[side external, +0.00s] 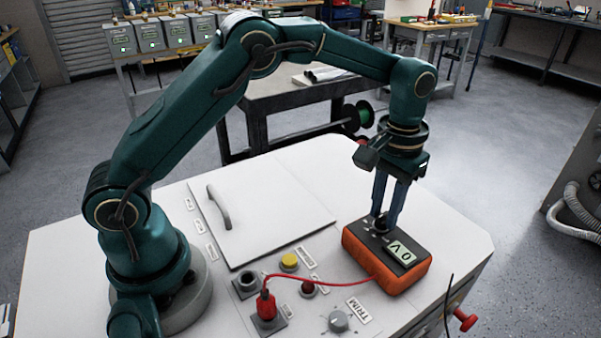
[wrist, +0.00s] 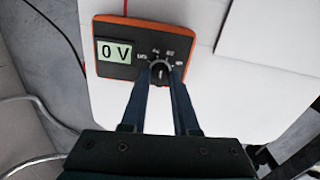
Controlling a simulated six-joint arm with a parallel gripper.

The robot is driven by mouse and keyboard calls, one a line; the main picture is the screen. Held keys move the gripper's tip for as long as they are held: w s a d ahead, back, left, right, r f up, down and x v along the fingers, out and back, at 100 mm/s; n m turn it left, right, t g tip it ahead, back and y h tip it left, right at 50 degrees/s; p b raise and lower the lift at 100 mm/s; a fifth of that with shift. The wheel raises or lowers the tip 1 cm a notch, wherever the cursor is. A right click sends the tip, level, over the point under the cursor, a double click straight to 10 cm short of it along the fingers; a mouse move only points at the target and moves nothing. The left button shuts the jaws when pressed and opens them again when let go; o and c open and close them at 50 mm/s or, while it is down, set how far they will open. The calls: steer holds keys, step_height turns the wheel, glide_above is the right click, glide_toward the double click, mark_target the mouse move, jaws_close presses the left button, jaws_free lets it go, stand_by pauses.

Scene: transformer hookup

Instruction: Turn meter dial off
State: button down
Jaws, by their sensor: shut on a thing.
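The meter (side external: 387,257) is an orange box with a black face, lying on the white bench top at the right in the side view. Its screen (wrist: 117,51) reads 0 V in the wrist view. The round black meter dial (wrist: 160,72) sits beside the screen, with small white marks around it. My gripper (side external: 384,222) points straight down over the meter. Its two blue fingers are shut on the dial, one on each side, as the wrist view (wrist: 162,80) also shows. The fingers partly hide the dial and some of its marks; its exact setting is hard to read.
A red lead (side external: 325,276) runs from the meter to a red plug (side external: 266,304) in a socket. A yellow button (side external: 289,262), a dark red button (side external: 308,287) and a grey TRIM knob (side external: 338,321) sit nearby. A white lid (side external: 265,215) with a handle lies left.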

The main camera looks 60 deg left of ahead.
mark_target(384, 214)
steer(key=n, duration=0.5)
steer(key=shift+n, duration=0.3)
steer(key=n, duration=0.5)
steer(key=shift+n, duration=0.3)
steer(key=c, duration=0.7)
jaws_free()
steer(key=shift+o, duration=0.2)
steer(key=shift+r, duration=2.6)
